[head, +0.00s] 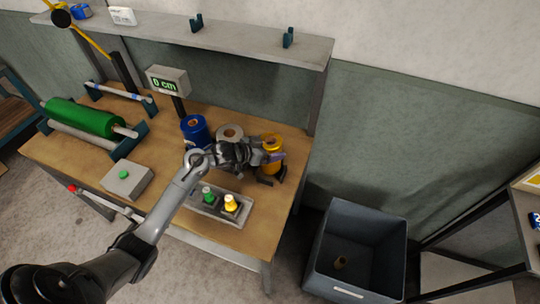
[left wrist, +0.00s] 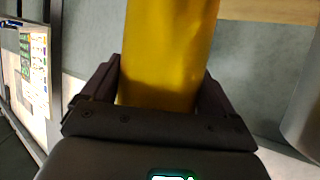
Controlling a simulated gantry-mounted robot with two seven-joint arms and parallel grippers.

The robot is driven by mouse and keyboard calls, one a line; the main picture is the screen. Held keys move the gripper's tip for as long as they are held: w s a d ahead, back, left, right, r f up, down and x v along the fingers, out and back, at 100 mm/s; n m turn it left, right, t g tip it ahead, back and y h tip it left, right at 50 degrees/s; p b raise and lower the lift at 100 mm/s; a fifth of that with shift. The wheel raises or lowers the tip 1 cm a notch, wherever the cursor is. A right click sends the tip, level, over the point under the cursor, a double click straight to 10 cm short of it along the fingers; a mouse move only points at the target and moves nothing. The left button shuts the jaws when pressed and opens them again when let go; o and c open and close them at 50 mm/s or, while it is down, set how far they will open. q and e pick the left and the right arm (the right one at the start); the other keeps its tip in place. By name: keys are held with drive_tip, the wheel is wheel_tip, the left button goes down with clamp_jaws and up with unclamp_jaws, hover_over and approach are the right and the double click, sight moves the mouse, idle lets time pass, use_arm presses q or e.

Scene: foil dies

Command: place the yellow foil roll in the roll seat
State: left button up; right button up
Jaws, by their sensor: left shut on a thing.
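The yellow foil roll (head: 272,141) stands upright at the right end of the workbench, beside the grey roll. My left gripper (head: 270,160) is shut on it. In the left wrist view the yellow foil roll (left wrist: 168,55) fills the space between the two fingers of my left gripper (left wrist: 158,100). I cannot tell whether its base touches the bench. No part is clearly marked as the roll seat; a bare bar on teal brackets (head: 121,91) lies at the back left. My right gripper is not in view.
A blue roll (head: 194,128) and a grey roll (head: 229,131) stand left of the gripper. A green roller (head: 85,117), a display (head: 167,82), a button box (head: 125,178) and a small tray (head: 203,209) are on the bench (head: 160,125). A bin (head: 318,262) stands right.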

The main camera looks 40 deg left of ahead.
use_arm(q)
drive_tip(key=shift+f, duration=1.95)
drive_tip(key=shift+f, duration=0.1)
drive_tip(key=o, duration=1.2)
drive_tip(key=shift+c, duration=0.2)
